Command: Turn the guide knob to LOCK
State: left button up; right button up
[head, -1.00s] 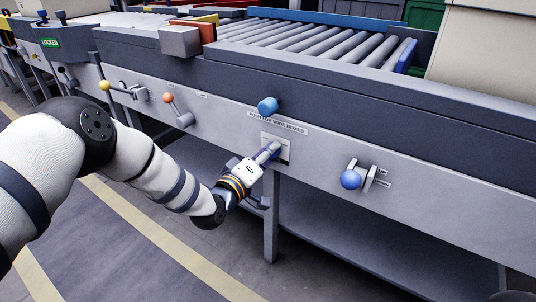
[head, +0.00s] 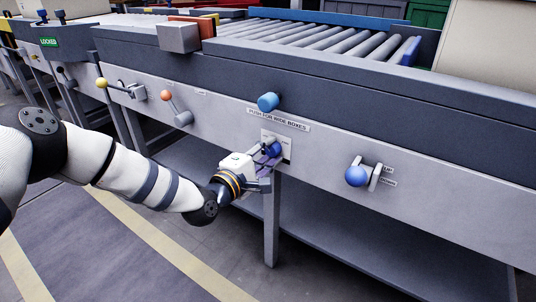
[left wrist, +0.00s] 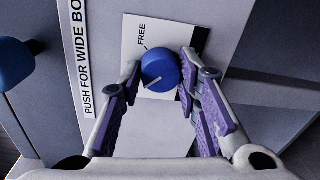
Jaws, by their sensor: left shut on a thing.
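The guide knob is a round blue knob with a white pointer line. In the left wrist view the knob (left wrist: 160,66) sits between my left fingertips, which are shut on it from both sides. Its line lies on the lower left part of its face, away from the word FREE on the white plate (left wrist: 160,29). Any LOCK label is hidden or unreadable here. In the head view the knob (head: 273,148) is on the machine's front panel, below the "PUSH FOR WIDE BOXES" label. My left gripper (head: 269,153) reaches it from the lower left. My right gripper is out of view.
A blue push knob (head: 268,102) is just above the label. An orange-tipped lever (head: 166,95) and a yellow-tipped lever (head: 101,83) are to the left. A blue-ball lever (head: 356,176) is to the right. A table leg (head: 271,220) stands below the plate.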

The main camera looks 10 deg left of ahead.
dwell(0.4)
pick_arm(q)
jog(key=o, duration=1.1)
jog(key=shift+o, duration=0.2)
jog(key=v, duration=1.2)
jog(key=shift+r, duration=0.1)
